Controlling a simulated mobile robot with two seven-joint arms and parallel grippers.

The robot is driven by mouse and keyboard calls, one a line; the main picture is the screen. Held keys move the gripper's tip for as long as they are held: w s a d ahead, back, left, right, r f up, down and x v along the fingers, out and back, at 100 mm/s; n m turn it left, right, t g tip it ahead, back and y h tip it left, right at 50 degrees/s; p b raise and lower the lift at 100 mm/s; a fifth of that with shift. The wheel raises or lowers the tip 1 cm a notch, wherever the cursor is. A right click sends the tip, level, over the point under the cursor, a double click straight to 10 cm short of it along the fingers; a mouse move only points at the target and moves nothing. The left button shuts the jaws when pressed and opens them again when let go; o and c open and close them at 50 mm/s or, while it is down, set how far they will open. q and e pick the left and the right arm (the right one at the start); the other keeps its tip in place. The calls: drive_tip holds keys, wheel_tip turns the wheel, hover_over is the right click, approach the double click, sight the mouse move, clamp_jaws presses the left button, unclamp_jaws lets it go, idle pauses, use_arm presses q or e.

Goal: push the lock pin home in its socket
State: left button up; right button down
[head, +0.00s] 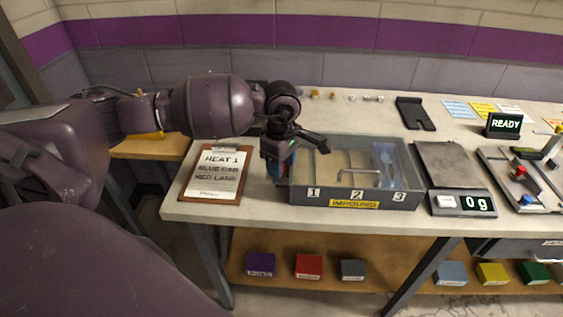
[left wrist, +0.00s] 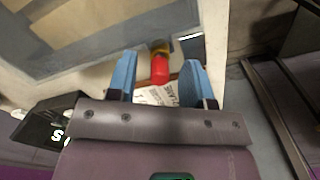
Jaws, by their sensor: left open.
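My left gripper (head: 281,172) points down at the left front corner of the grey IMPOUND tray (head: 301,194). In the left wrist view its two blue fingers (left wrist: 161,75) are apart. A short red piece with a yellow band (left wrist: 159,66) shows in the gap between the fingertips, beside the tray wall; it looks like the lock pin. I cannot tell whether the fingers touch it or how deep it sits. Its socket is not clear to see, and in the head view my gripper hides this spot. My right gripper is not in view.
A clipboard (head: 216,173) lies just left of the gripper. The tray has numbered compartments, with a clear blue packet (head: 384,165) in the right one. A scale (head: 462,204) reading 0 g and a READY display (head: 503,125) stand to the right. Small parts lie behind the tray.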

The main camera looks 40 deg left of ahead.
use_arm(q)
wheel_tip(320, 180, up, 11)
idle(0.6)
